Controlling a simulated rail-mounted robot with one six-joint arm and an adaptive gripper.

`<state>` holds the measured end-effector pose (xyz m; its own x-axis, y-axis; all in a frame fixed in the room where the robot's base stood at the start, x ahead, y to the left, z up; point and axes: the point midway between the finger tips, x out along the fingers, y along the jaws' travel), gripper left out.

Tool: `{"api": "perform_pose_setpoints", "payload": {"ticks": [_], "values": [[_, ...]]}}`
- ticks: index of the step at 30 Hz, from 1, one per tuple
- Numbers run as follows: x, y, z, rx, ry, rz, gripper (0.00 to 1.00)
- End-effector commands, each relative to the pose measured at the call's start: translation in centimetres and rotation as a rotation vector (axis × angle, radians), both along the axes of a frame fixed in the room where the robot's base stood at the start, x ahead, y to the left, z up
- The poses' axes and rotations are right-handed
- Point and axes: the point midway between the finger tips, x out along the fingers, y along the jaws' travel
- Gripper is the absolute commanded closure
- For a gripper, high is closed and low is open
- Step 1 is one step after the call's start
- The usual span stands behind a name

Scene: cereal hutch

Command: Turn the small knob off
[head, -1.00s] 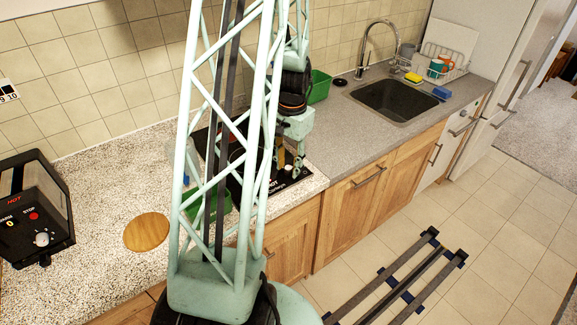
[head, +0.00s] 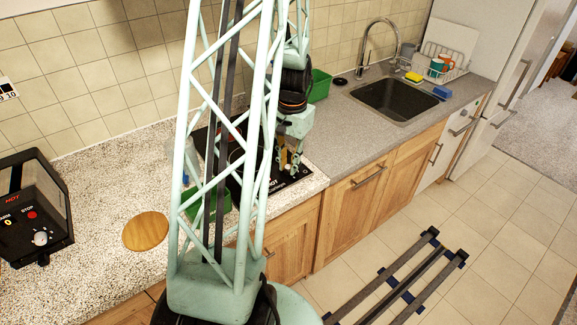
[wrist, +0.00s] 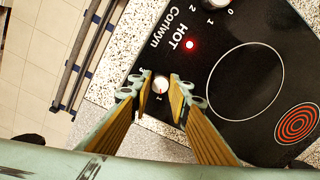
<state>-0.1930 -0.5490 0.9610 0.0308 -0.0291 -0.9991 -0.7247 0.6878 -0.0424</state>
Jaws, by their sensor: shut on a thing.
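A small white knob (wrist: 160,85) stands on the black hob (wrist: 225,130) near its front edge. My gripper (wrist: 162,84) has its two fingertips on either side of this knob, closed on it. A "1" shows beside the knob; its exact setting is hard to read. In the head view my gripper (head: 290,168) is down at the front of the hob, and the knob is hard to make out there. A second white knob (wrist: 216,4) sits at the top edge of the wrist view. A red light (wrist: 190,44) is lit by "HOT", and one ring (wrist: 298,124) glows red-orange.
A black box appliance (head: 35,210) with its own knob and a round wooden board (head: 146,231) are on the left counter. A sink (head: 395,98) and dish rack (head: 440,68) are at the right.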

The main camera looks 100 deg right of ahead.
Motion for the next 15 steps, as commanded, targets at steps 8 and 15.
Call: {"api": "perform_pose_setpoints", "payload": {"ticks": [8, 15], "values": [[-0.02, 0.02, -0.22, 0.000, 0.000, 0.164, 0.93], [-0.06, -0.03, -0.25, 0.000, 0.000, 0.352, 0.93]]}}
